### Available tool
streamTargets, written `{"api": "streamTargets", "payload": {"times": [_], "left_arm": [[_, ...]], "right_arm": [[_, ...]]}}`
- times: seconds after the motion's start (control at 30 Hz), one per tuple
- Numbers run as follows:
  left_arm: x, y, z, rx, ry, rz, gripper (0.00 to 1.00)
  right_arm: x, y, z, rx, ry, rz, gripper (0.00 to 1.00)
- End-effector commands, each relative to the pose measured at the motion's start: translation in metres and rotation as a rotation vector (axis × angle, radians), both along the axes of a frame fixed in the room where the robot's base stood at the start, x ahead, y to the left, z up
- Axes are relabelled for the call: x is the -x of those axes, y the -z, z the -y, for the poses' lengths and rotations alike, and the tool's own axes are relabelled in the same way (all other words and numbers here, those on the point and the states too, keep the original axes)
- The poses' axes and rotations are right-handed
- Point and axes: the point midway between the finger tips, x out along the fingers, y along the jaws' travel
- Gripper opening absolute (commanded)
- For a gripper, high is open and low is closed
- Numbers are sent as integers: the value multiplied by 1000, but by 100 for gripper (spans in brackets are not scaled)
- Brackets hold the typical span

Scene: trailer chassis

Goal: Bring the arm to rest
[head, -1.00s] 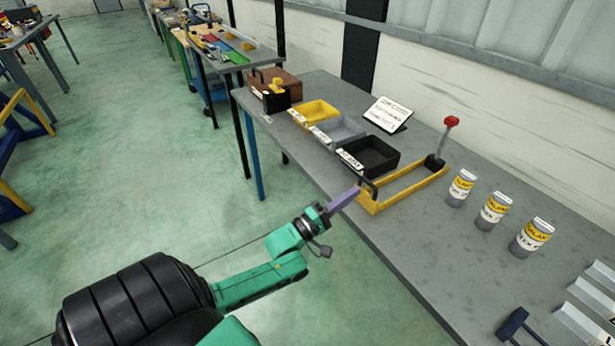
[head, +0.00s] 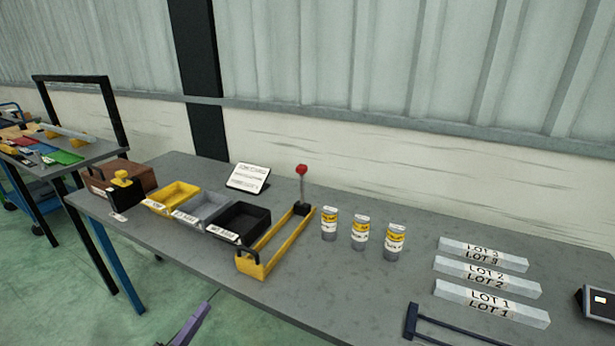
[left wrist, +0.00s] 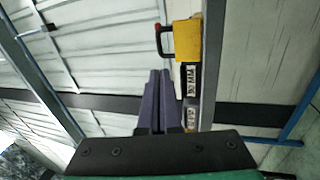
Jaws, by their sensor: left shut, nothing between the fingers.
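My left gripper (head: 188,326) shows only as purple fingers at the bottom edge of the head view, in front of the bench's near edge and apart from the objects on it. In the left wrist view its fingers (left wrist: 155,101) are together with nothing between them. The yellow frame (head: 275,243) with a red-knobbed lever (head: 302,171) stands on the bench (head: 330,290). A yellow frame end (left wrist: 187,40) shows beyond the fingertips in the wrist view. The rest of my left arm is out of the head view. My right gripper is not in view.
Yellow, grey and black bins (head: 240,220) stand left of the frame. Three cans (head: 359,232) stand right of it, then three labelled LOT bars (head: 490,301). A dark handle (head: 460,326) lies near the front edge. Floor (head: 240,316) is free before the bench.

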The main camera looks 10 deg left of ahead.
Motion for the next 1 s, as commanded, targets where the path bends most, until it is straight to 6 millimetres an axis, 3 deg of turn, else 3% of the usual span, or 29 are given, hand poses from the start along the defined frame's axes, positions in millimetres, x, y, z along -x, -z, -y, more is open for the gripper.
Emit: {"api": "streamTargets", "payload": {"times": [0.07, 0.17, 0.2, 0.27, 0.3, 0.4, 0.53, 0.6, 0.73, 0.83, 1.0], "left_arm": [[0, 37, -10, -110, -58, -71, 0], [8, 116, -27, -371, -143, -235, 0], [17, 154, -33, -493, -160, -316, 0], [35, 208, -38, -675, -155, -441, 0], [51, 243, -39, -793, -134, -523, 0], [102, 324, -33, -1074, -7, -716, 0], [187, 408, -9, -1397, 311, -909, 0], [234, 437, 9, -1529, 523, -962, 0], [294, 461, 31, -1663, 827, -980, 0], [310, 465, 37, -1696, 918, -974, 0], [311, 465, 36, -1697, 921, -973, 0]], "right_arm": [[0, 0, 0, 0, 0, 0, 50], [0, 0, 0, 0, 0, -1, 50], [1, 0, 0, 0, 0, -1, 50], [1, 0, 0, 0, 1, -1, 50], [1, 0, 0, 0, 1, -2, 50], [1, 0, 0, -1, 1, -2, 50], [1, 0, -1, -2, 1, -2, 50], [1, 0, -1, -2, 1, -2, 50], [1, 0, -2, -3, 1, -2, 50], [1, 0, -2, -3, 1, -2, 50], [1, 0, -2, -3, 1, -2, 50]]}}
